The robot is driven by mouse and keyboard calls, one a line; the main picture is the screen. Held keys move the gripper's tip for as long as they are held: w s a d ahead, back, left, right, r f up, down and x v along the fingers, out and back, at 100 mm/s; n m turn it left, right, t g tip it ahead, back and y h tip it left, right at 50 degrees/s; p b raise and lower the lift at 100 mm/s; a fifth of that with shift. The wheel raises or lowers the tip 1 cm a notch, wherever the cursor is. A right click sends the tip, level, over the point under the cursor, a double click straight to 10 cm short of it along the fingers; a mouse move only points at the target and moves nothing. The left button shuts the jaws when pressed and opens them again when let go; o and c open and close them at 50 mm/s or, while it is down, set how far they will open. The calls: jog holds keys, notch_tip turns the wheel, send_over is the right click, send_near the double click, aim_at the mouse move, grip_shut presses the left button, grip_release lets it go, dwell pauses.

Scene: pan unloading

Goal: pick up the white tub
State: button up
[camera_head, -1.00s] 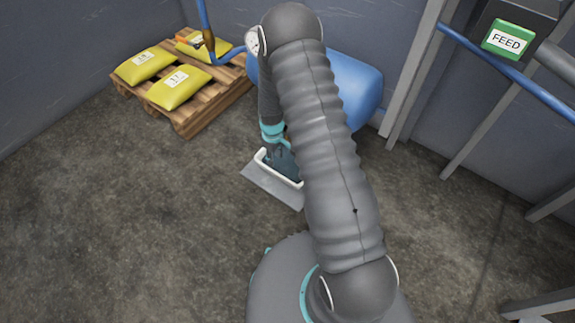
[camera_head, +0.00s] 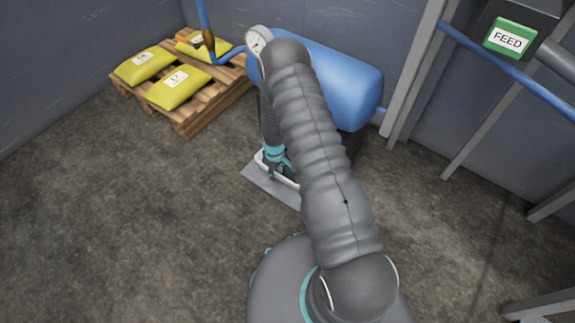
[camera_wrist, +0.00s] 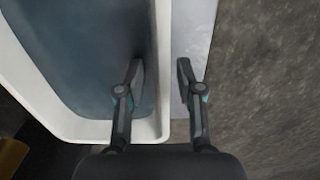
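The white tub (camera_wrist: 153,127) lies under my gripper in the wrist view, with a pale rim and a blue-grey inside. My gripper (camera_wrist: 160,75) is open, its two fingers apart. The left finger is over the tub's inside and the right finger is outside its wall, so the rim runs between them. I cannot tell whether either finger touches the wall. In the head view a strip of the tub's rim (camera_head: 261,160) shows beside my gripper (camera_head: 272,176); my arm hides most of the tub.
The tub stands on a grey plate (camera_head: 257,182) on the concrete floor. A blue tank (camera_head: 345,85) stands close behind. A wooden pallet (camera_head: 190,122) with yellow sacks (camera_head: 180,88) is at the back left. A metal frame (camera_head: 412,75) stands at right. The left floor is clear.

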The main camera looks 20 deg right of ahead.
grip_shut()
jog(key=shift+r, duration=0.1)
